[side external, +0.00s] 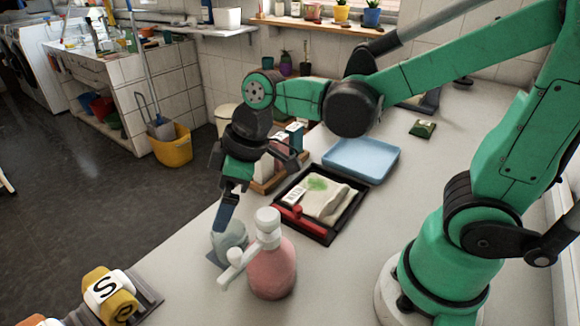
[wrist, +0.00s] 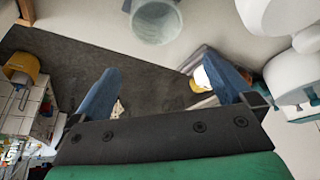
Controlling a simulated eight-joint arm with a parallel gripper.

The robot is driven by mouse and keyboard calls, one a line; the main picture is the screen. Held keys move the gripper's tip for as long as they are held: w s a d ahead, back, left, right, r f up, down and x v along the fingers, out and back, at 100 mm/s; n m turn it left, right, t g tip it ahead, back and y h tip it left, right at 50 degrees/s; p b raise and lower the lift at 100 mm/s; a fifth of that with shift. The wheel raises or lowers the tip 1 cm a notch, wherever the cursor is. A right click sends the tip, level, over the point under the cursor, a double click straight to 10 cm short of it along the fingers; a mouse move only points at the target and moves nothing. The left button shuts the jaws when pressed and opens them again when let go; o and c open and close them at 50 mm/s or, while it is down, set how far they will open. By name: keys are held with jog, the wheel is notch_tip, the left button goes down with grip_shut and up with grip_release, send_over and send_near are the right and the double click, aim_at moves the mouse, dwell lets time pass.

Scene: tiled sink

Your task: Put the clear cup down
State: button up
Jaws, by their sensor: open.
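The clear cup (side external: 230,236) is on the light counter, partly hidden behind the pink bottle in the side external view. In the wrist view, the clear cup (wrist: 156,22) is at the top edge, cut off by the frame. My gripper (side external: 228,208) points down just above the cup in the side view. Its blue fingers are spread apart with nothing between them in the wrist view (wrist: 163,80). The cup shows beyond the fingertips there, and I see no finger closed on it. Whether a fingertip touches the rim is unclear.
A pink pump bottle (side external: 272,268) stands close on the cup's right. A black tray (side external: 318,236) with a cloth and red-handled tool and a blue tray (side external: 361,160) lie behind. The counter's left edge is close to the cup.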

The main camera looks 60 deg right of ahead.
jog(key=s+d+r+m+t+h, duration=0.2)
jog(key=s+d+m+t+h, duration=0.1)
jog(key=d+m, duration=0.5)
jog(key=shift+s+d+r+t, duration=0.25)
jog(key=shift+d+r+t, duration=0.05)
jog(key=shift+r+t, duration=0.1)
